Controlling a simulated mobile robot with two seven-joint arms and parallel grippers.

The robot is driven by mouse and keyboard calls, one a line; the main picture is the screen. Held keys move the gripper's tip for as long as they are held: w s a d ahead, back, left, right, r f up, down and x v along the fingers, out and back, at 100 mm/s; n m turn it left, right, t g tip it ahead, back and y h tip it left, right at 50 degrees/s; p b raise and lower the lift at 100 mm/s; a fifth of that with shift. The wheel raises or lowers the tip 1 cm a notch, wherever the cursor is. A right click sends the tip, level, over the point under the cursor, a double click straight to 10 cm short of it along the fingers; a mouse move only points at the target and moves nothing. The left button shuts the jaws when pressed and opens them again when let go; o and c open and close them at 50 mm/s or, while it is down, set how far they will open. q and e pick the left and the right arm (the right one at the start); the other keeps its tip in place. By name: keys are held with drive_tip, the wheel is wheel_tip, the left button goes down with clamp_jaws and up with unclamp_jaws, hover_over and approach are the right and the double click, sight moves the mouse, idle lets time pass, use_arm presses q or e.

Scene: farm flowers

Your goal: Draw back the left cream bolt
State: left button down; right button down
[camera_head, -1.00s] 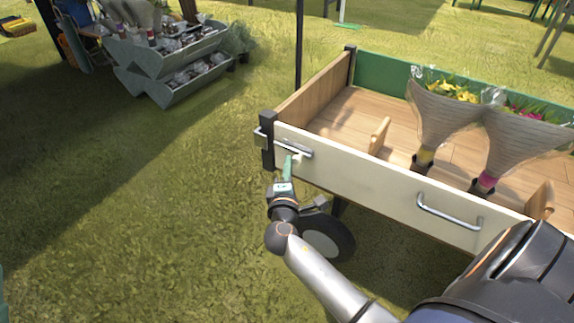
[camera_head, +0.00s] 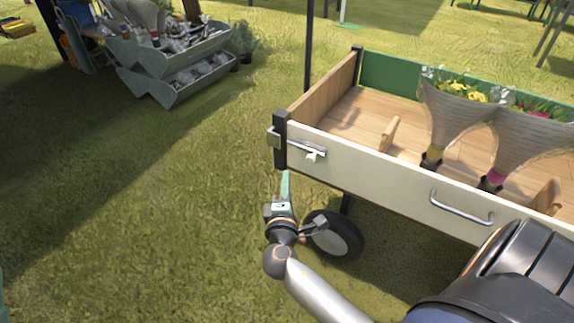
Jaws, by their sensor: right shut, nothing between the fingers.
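The left cream bolt (camera_head: 313,156) is a silver bar with a small cream knob on the outer face of the cream side panel (camera_head: 370,175), at its left end. The bar reaches left to the black corner post (camera_head: 281,145), where a metal keeper (camera_head: 273,137) sits. The knob hangs below the bar. My right gripper (camera_head: 285,178), with green fingers, is shut and empty. It points up, just below and left of the knob, apart from it. My left gripper is not in view.
A silver handle (camera_head: 460,207) sticks out of the panel further right. Wrapped bouquets (camera_head: 455,120) stand in the wooden cart bed (camera_head: 350,125). A wheel (camera_head: 334,237) is beside my right wrist. Open grass (camera_head: 150,230) lies left. A grey tiered stand (camera_head: 180,70) is far back.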

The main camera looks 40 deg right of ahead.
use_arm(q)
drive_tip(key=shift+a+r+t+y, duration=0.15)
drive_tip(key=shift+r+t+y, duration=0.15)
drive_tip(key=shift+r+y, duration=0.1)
use_arm(e)
drive_tip(key=shift+v, duration=1.5)
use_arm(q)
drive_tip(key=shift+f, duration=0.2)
